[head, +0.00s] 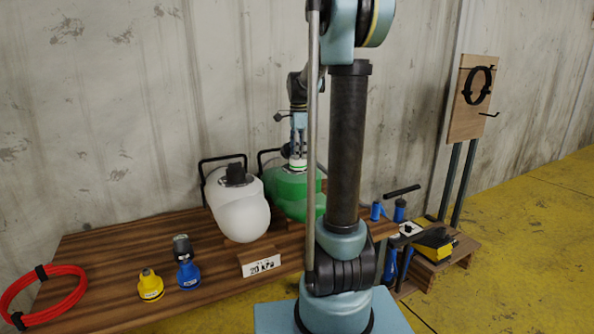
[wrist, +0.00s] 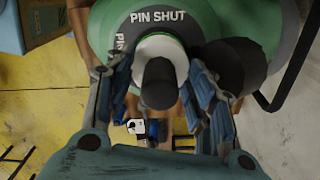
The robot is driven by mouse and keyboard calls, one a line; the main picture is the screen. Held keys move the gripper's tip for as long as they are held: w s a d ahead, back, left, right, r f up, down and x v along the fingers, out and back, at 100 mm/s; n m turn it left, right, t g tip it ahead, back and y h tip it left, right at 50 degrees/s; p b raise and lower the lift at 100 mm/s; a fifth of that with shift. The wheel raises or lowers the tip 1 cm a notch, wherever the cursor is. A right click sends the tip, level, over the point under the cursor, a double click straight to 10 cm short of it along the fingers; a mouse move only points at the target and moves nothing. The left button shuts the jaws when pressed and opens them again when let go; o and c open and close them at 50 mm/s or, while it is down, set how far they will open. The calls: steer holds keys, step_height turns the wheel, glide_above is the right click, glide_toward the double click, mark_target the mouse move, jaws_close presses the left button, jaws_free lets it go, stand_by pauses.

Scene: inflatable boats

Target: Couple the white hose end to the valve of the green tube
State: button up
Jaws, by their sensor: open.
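The green tube (head: 290,195) lies on the wooden bench behind my arm, and its rounded end fills the top of the wrist view (wrist: 240,15). A dark collar marked "PIN SHUT" (wrist: 165,17) surrounds its valve. A white ring with a dark cylindrical body, seemingly the white hose end (wrist: 160,85), stands over the valve; the white ring also shows in the head view (head: 297,163). My gripper (head: 298,152) is above it, fingers open on either side of the dark body in the wrist view (wrist: 158,88). I cannot tell whether the hose end is fully seated.
A white tube (head: 243,217) lies left of the green one. A yellow fitting (head: 150,286), a blue fitting (head: 187,273), a "20 kPa" sign (head: 261,266) and a red hose coil (head: 42,296) are on the bench.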

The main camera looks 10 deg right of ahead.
jaws_close()
steer(key=shift+m, duration=2)
steer(key=shift+m, duration=2)
jaws_free()
steer(key=shift+f, duration=0.1)
